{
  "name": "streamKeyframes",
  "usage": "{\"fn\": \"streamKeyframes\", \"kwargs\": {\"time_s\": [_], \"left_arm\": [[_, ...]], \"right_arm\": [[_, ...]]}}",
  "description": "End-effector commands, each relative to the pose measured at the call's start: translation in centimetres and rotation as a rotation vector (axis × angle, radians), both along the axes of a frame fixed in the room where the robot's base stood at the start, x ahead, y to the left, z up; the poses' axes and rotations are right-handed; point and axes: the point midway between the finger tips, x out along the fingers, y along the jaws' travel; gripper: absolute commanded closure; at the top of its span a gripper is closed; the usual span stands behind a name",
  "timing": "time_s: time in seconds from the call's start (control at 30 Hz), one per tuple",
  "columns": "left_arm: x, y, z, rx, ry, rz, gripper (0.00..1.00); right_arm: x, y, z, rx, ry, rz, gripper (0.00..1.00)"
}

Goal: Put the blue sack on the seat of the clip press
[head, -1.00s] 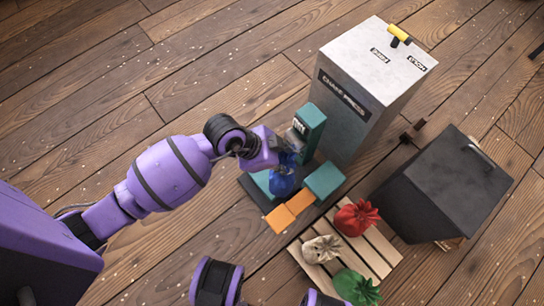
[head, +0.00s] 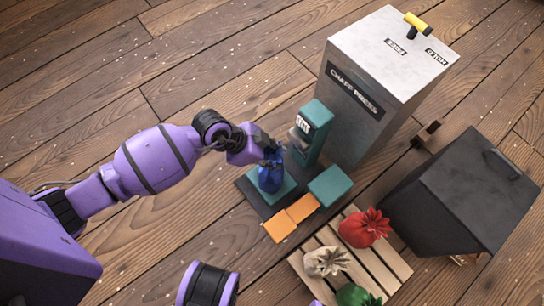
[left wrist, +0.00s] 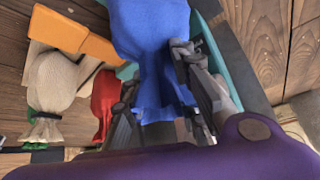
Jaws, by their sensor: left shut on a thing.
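The blue sack (head: 269,180) hangs upright by its neck from my left gripper (head: 270,153), which is shut on it. In the left wrist view the sack (left wrist: 152,40) is pinched between the two fingers (left wrist: 160,103). In the head view it appears over the teal seat (head: 290,188) of the clip press, inside the seat's outline. Whether its bottom touches the seat I cannot tell. The clip press's teal upright (head: 316,125) stands just right of the gripper. My right gripper is not in view.
A teal block (head: 330,185) and orange pads (head: 280,225) lie beside the seat. A slatted pallet (head: 375,262) holds red (head: 364,228), beige (head: 326,261) and green (head: 357,295) sacks. The tall chaff press (head: 365,105) and a dark bin (head: 460,190) stand to the right.

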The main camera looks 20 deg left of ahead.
Motion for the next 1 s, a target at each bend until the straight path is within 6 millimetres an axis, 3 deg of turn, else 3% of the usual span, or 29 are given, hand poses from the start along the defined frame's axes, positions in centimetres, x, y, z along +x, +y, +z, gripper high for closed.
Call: {"fn": "streamKeyframes", "kwargs": {"time_s": [0.13, 0.17, 0.3, 0.67, 0.77, 1.0], "left_arm": [[0.1, 0.0, 0.1, -0.001, -0.004, 0.001, 1.00], [-0.1, 0.1, -0.1, 0.004, 0.002, 0.000, 0.73], [-0.1, 0.1, -0.1, 0.003, 0.002, 0.001, 0.55], [-0.1, 0.2, 0.2, 0.002, 0.002, 0.001, 0.55], [-0.4, 0.8, 1.2, 0.003, 0.001, 0.002, 0.55], [-1.6, 3.1, 5.7, 0.003, 0.000, 0.001, 0.55]], "right_arm": [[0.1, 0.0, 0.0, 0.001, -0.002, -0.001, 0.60], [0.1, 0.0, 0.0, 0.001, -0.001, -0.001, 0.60], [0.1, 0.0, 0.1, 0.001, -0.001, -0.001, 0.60], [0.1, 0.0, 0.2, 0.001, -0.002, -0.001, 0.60], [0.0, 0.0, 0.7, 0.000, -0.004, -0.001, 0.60], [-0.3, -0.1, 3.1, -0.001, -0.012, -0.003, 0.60]]}}
